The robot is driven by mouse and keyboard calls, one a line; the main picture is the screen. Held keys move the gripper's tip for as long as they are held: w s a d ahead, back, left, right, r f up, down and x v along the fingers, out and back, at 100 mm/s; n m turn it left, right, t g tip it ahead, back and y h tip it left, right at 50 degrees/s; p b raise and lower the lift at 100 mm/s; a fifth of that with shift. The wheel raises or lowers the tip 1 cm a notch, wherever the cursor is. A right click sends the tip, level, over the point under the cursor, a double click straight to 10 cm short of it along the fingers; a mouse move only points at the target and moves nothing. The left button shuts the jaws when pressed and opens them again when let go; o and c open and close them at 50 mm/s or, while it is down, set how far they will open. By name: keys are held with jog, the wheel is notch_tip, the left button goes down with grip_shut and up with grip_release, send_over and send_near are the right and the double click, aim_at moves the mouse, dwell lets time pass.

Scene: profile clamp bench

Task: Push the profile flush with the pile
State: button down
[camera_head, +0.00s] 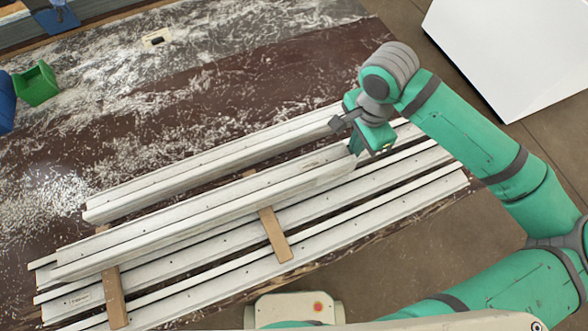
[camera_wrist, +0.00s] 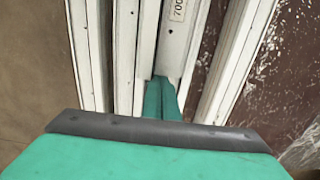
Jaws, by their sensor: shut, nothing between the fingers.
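Long white profiles lie in a pile on the bench. One profile (camera_head: 205,217) lies on top; its right end stops short of the right ends of the lower profiles (camera_head: 400,197), and its left end lies near the pile's left end. My gripper (camera_head: 355,149) is shut and empty, with its fingers pointing down at the right end of this profile. In the wrist view my shut fingers (camera_wrist: 163,98) are right at the end of a profile (camera_wrist: 176,35) that bears a label. I cannot tell whether they touch it.
Wooden spacers (camera_head: 275,235) lie among the profiles. Another white profile (camera_head: 210,163) lies behind. A green bin (camera_head: 36,84) stands at the far left. The bench (camera_head: 190,85) behind is mostly clear, with white shavings. A white box (camera_head: 515,50) stands at the upper right.

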aim_at(309, 169)
jog(key=shift+s+a, duration=0.65)
jog(key=shift+a, duration=1.1)
jog(key=shift+s+a, duration=0.65)
jog(key=shift+a, duration=1.15)
jog(key=shift+s+a, duration=0.65)
jog(key=shift+a, duration=1.1)
jog(key=shift+s+a, duration=0.2)
jog(key=shift+a, duration=0.35)
jog(key=shift+d, duration=0.2)
jog(key=shift+w+d, duration=0.3)
jog(key=shift+d, duration=0.25)
jog(key=shift+r, duration=3.5)
